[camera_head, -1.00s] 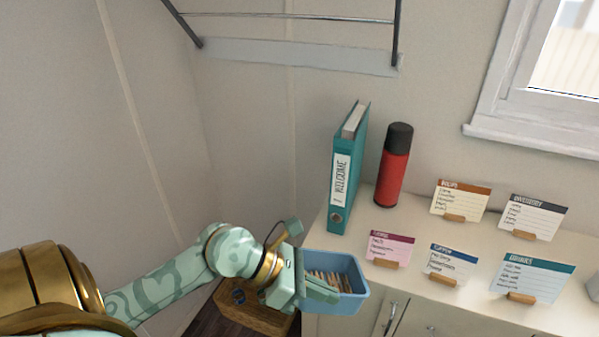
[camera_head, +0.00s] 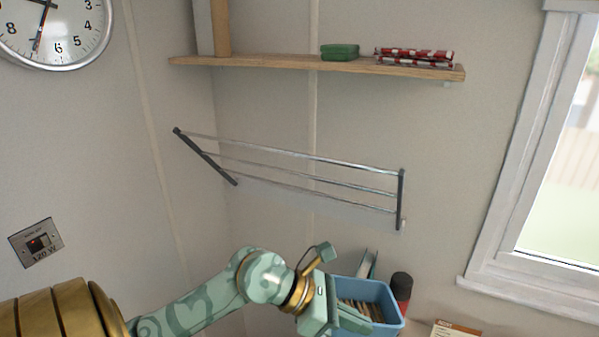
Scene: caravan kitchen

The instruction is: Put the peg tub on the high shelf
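The peg tub (camera_head: 374,294) is a blue open container with several wooden pegs in it, at the lower middle right of the head view. My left gripper (camera_head: 338,316) is shut on the tub's left wall, with one finger inside the tub, and holds it up in the air. The tub looks roughly level. The high shelf (camera_head: 280,62) is a wooden board on the back wall, near the top of the view, well above the tub. My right gripper is not in view.
A green box (camera_head: 340,52) and red-and-white patterned items (camera_head: 414,57) lie on the shelf; an upright wooden object (camera_head: 221,28) stands at its left. Bare shelf shows between. A metal rail rack (camera_head: 290,175) juts out below.

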